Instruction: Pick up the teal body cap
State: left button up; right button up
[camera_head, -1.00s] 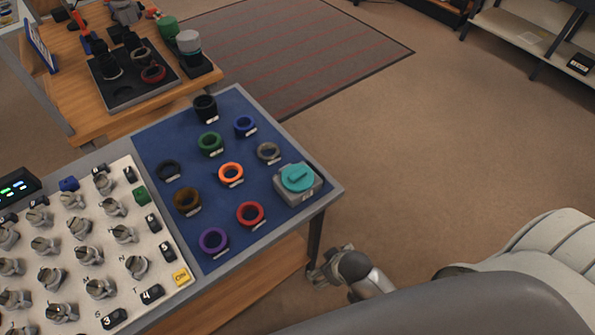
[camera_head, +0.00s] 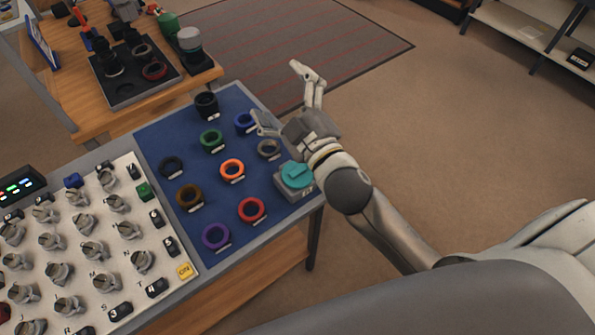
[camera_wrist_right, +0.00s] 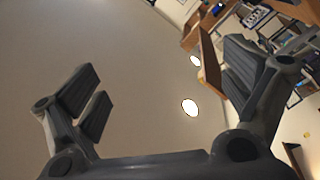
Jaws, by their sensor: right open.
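The teal body cap (camera_head: 296,174) sits on a small grey block at the right edge of the blue mat in the head view. My right gripper (camera_head: 280,98) is open and empty. It is raised above the far right edge of the table, past the cap, with its fingers spread wide. My right forearm passes close to the right of the cap in the picture. In the right wrist view, the open fingers (camera_wrist_right: 160,90) have nothing between them. The cap does not show in that view. My left gripper is not in view.
The blue mat (camera_head: 184,144) holds several coloured rings, including an orange ring (camera_head: 231,169) and a red ring (camera_head: 251,209). A white panel of knobs (camera_head: 120,262) lies to the left. A wooden table (camera_head: 185,90) with a dark tray stands behind.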

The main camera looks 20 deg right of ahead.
jog(key=s+a+r+n+t+y, duration=0.1)
jog(key=a+r+n+y, duration=0.6)
jog(key=r+n+y, duration=0.1)
jog(key=s+a+r+n+g+y, duration=0.1)
jog(key=s+a+n+g+y, duration=0.3)
jog(key=n, duration=0.4)
jog(key=s+a+r+n+g+y, duration=0.1)
jog(key=s+a+n+g+y, duration=0.1)
jog(key=a+n+g+y, duration=0.45)
jog(key=n+g+h, duration=0.9)
jog(key=n+h, duration=0.6)
jog(key=h, duration=0.5)
send_near(298, 171)
notch_tip(298, 171, down, 4)
jog(key=shift+s+d+r+m+y+p, duration=0.1)
jog(key=shift+r+m+y+p, duration=0.15)
jog(key=shift+p, duration=0.25)
jog(key=shift+f+p, duration=0.3)
jog(key=shift+f, duration=0.3)
jog(key=f, duration=0.2)
jog(key=f+p, duration=0.1)
jog(key=f, duration=0.1)
jog(key=shift+w+a+f, duration=0.15)
jog(key=shift+w+a, duration=0.25)
